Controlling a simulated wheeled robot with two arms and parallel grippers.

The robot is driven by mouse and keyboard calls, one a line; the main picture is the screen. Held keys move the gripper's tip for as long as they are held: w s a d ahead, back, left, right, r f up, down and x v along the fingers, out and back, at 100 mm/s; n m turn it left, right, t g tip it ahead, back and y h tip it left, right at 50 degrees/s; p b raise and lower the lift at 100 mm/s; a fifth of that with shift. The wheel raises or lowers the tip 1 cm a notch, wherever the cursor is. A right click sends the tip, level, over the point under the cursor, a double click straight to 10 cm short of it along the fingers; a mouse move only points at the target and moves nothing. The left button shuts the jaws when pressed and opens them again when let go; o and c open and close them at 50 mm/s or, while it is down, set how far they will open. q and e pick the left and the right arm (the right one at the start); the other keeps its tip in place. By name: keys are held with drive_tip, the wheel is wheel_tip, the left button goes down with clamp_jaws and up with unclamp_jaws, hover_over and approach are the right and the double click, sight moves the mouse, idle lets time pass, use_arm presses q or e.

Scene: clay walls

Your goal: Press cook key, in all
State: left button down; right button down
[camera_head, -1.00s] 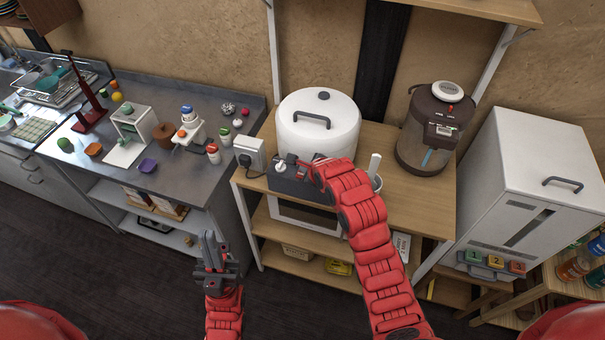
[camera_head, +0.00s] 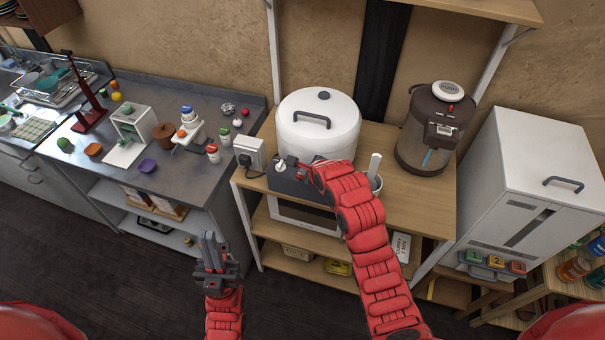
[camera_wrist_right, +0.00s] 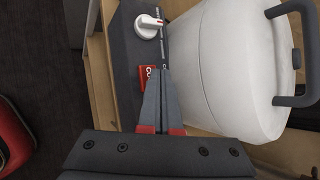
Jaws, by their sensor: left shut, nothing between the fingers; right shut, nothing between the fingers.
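A white rice cooker (camera_head: 318,122) with a grey lid handle stands on the wooden shelf unit. It also shows in the right wrist view (camera_wrist_right: 235,60). Its dark front panel (camera_wrist_right: 130,45) carries a white knob (camera_wrist_right: 148,27) and a red key (camera_wrist_right: 147,76) with partly visible white lettering. My right gripper (camera_wrist_right: 162,75) is shut and empty, its fingertips at the right edge of the red key. I cannot tell whether they touch it. In the head view the right gripper (camera_head: 290,165) hides part of the panel. My left gripper (camera_head: 211,240) is shut and empty, low over the floor.
A brown and clear dispenser (camera_head: 432,135) stands right of the cooker. A plug and socket box (camera_head: 250,154) is at the left. A grey counter (camera_head: 185,170) with small items lies further left. A white cabinet (camera_head: 530,170) stands at the right.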

drive_tip(key=shift+f, duration=0.45)
idle(0.3)
drive_tip(key=shift+r, duration=0.85)
drive_tip(key=shift+r+p, duration=1.15)
drive_tip(key=shift+r, duration=1.45)
drive_tip(key=shift+f, duration=0.1)
